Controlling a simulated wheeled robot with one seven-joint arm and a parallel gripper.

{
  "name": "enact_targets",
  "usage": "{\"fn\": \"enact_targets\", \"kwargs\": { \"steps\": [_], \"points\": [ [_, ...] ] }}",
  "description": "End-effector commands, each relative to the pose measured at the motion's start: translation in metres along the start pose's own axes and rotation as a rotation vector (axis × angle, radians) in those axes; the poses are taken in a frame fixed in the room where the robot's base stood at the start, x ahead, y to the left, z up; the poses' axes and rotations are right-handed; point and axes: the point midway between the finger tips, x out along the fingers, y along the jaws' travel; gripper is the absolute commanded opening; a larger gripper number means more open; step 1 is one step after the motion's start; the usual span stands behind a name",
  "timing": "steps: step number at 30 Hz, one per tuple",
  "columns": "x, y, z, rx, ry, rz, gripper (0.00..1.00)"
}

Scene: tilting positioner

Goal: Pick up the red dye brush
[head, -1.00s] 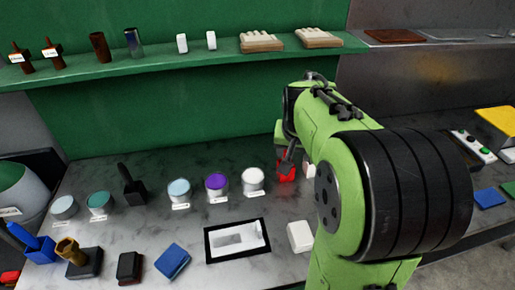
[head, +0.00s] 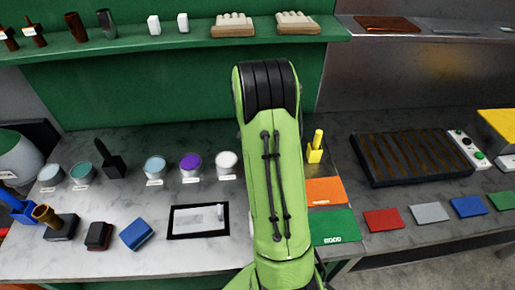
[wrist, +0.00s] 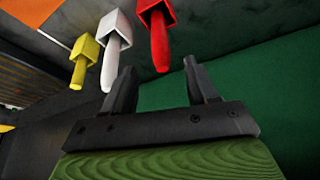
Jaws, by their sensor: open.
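The red dye brush (wrist: 160,42) shows in the wrist view with its handle sticking out of a red block-shaped holder (wrist: 152,8). My gripper (wrist: 158,70) is open and empty, its two dark fingers pointing toward the brushes. The red handle appears in the gap between the fingertips in that picture, apparently beyond them; I cannot tell the exact distance. In the head view my green arm hides the red brush and my gripper.
A white brush (wrist: 113,62) and a yellow brush (wrist: 84,60) stand beside the red one; the yellow one shows in the head view (head: 315,150). Dye pots, including a purple one (head: 190,165), line the counter's left. A dark slatted tray (head: 405,155) lies right.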

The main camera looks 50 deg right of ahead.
Motion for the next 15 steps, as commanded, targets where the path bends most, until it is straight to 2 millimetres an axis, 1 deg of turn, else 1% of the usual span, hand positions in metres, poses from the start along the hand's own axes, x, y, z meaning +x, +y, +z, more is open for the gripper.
{"fn": "enact_targets", "kwargs": {
  "steps": [1, 3, 10, 15],
  "points": [
    [0.013, 0.001, 0.000, 0.001, -0.005, 0.002, 0.58],
    [0.029, 0.001, 0.000, 0.001, -0.003, 0.002, 0.58],
    [0.058, -0.001, -0.002, 0.000, -0.002, 0.001, 0.58],
    [0.089, -0.002, -0.005, 0.000, -0.002, 0.001, 0.58]
  ]
}}
